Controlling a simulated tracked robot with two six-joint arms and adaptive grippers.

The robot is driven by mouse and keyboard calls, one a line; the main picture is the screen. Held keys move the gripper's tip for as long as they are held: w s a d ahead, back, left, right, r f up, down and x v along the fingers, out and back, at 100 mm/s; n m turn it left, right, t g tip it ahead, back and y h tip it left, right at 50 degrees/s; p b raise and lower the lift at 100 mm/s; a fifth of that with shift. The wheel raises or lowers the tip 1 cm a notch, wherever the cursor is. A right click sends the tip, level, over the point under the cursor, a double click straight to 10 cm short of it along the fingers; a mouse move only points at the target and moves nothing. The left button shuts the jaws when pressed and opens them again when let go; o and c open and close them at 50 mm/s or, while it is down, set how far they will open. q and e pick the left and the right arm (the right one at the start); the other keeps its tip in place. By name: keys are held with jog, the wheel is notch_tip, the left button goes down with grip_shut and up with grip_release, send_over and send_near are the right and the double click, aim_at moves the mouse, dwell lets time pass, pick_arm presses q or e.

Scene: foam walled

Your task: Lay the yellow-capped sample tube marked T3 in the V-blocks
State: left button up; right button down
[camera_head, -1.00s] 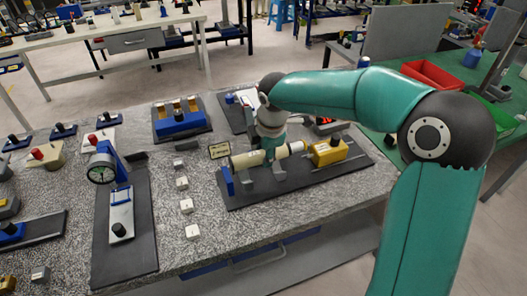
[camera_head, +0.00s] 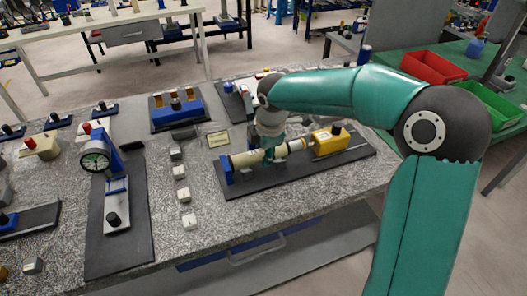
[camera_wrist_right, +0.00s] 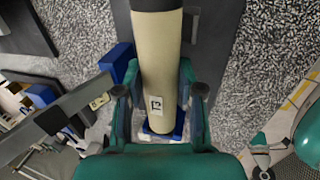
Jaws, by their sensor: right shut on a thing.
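The cream sample tube (camera_head: 247,160) lies level, lengthwise over a dark fixture board (camera_head: 262,184). The mark T3 shows on the tube (camera_wrist_right: 162,55) in the right wrist view. My right gripper (camera_head: 268,152) is shut on the tube, with a finger on each side of it in the right wrist view (camera_wrist_right: 158,95). The tube's left end is close to a blue upright (camera_head: 226,170); its right end points at a yellow block (camera_head: 328,143) with a black knob. I cannot make out the tube's cap or the V-blocks, nor whether the tube touches its supports. My left gripper is out of view.
A small sign (camera_head: 218,139) stands behind the board. Several pale blocks (camera_head: 183,195) stand in a row to its left. A blue rack (camera_head: 178,112) is at the back. The grey tabletop in front of the board is clear.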

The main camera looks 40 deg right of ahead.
jog(key=shift+f+b, duration=0.4)
jog(key=shift+f, duration=0.15)
jog(key=c, duration=0.7)
grip_release()
jog(key=shift+o, duration=0.2)
